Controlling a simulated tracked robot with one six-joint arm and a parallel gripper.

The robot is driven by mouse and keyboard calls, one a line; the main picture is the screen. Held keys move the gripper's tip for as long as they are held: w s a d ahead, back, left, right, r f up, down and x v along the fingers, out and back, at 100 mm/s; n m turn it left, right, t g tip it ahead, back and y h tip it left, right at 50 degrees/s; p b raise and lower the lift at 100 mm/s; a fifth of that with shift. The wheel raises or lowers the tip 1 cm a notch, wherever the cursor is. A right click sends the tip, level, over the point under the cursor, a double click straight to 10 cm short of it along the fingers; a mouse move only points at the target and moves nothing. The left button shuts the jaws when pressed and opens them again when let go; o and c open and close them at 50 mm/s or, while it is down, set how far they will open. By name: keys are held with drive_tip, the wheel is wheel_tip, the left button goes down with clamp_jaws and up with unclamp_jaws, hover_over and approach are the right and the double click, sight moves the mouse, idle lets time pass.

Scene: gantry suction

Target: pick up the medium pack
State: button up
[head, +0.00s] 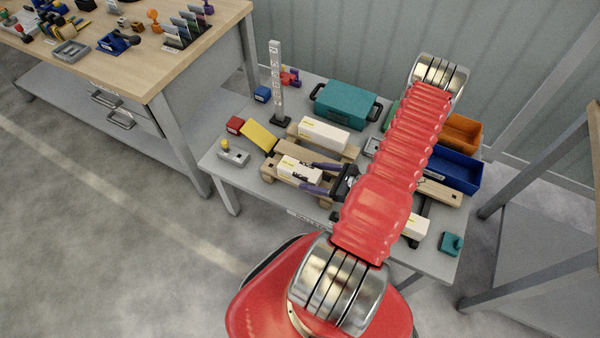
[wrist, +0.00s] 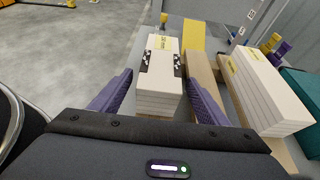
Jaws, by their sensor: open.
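A white pack (head: 297,172) with a yellow label and black patches lies on a wooden rack, and it also shows in the wrist view (wrist: 159,82). A longer-looking white pack (head: 324,135) with a yellow label lies behind it, on the right in the wrist view (wrist: 262,88). A third white pack (head: 415,228) is partly hidden behind my arm. The nearest pack to my gripper looks like the medium one. My gripper (head: 309,177) is open, its purple fingers on either side of that pack. In the wrist view (wrist: 158,82) gaps show between fingers and pack.
A grey table (head: 222,169) carries a teal case (head: 347,103), a blue bin (head: 455,172), an orange bin (head: 462,131), an upright perforated post (head: 276,80) and a yellow slanted plate (head: 258,136). A wooden workbench (head: 150,70) stands at left. Open floor lies in front.

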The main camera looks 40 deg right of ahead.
sight(299, 173)
drive_tip(key=shift+w+a+f, duration=0.15)
drive_tip(key=shift+w, duration=0.25)
drive_tip(key=shift+w, duration=0.1)
drive_tip(key=shift+x, duration=2.55)
drive_tip(key=shift+c, duration=0.5)
drive_tip(key=c, duration=1.3)
wheel_tip(299, 173, up, 9)
drive_tip(key=shift+f, duration=0.1)
drive_tip(key=shift+r, duration=0.65)
drive_tip(key=shift+a+f, duration=0.1)
drive_tip(key=shift+a, duration=0.05)
